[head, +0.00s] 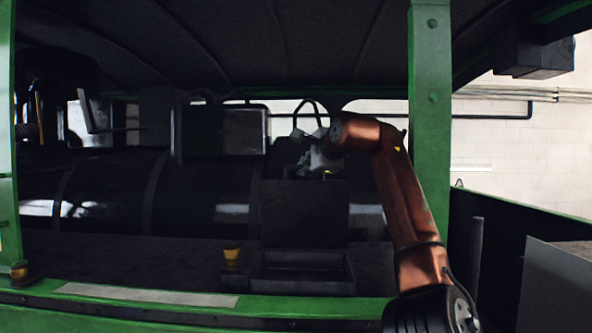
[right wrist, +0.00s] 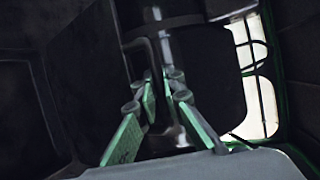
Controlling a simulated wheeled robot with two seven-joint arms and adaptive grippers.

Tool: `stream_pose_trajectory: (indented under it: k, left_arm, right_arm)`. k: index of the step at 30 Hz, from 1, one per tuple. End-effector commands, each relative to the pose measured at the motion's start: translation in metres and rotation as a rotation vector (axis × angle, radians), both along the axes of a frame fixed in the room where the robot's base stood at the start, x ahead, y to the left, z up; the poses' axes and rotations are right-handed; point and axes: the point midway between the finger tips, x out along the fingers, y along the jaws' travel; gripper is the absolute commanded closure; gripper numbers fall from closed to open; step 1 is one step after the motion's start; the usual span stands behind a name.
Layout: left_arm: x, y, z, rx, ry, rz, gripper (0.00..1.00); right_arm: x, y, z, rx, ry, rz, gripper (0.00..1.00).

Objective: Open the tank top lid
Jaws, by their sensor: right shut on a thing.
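The tank top lid (head: 305,213) is a flat dark panel standing upright at the back of an open dark box-shaped tank (head: 303,287) on the ledge. My right gripper (head: 314,163) is at the lid's top edge, reaching in from the right. In the right wrist view, the fingers of my right gripper (right wrist: 163,83) are close together around a dark part, shut on the lid. The exact grip point is too dark to make out. My left gripper is not in view.
A green post (head: 430,120) stands beside my right arm. A black boiler (head: 205,195) runs behind the ledge. A small brass-coloured cup (head: 232,257) sits left of the tank. A green rail (head: 200,310) borders the front. A dark roof hangs above.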

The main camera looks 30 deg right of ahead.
Motion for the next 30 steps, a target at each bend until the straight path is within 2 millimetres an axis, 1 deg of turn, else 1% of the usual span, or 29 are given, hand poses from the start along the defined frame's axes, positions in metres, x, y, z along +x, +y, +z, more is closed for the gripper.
stream_pose_trajectory:
  k: [1,9,10,13,14,26,29,30]
  left_arm:
    - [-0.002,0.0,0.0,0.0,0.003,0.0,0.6]
    - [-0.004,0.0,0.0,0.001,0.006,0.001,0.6]
    - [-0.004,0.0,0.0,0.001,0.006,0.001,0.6]
    - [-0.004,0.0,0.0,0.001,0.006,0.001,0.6]
    - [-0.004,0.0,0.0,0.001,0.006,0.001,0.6]
    - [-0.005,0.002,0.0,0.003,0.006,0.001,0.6]
    - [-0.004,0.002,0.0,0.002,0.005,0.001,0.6]
    - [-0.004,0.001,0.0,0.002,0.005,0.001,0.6]
  right_arm:
    - [-0.001,0.0,0.004,-0.001,-0.01,0.002,1.0]
    - [-0.001,0.001,0.004,-0.001,-0.009,0.002,1.0]
    - [-0.001,0.001,0.004,0.0,-0.008,0.002,0.91]
    - [-0.001,0.001,0.004,0.0,-0.007,0.002,0.84]
    - [-0.001,0.001,0.003,0.0,-0.006,0.002,0.84]
    - [0.001,0.002,0.001,0.0,-0.001,0.002,0.84]
    - [0.001,0.007,0.0,-0.001,-0.001,0.008,0.84]
    - [0.002,0.012,0.0,-0.001,-0.001,0.014,0.84]
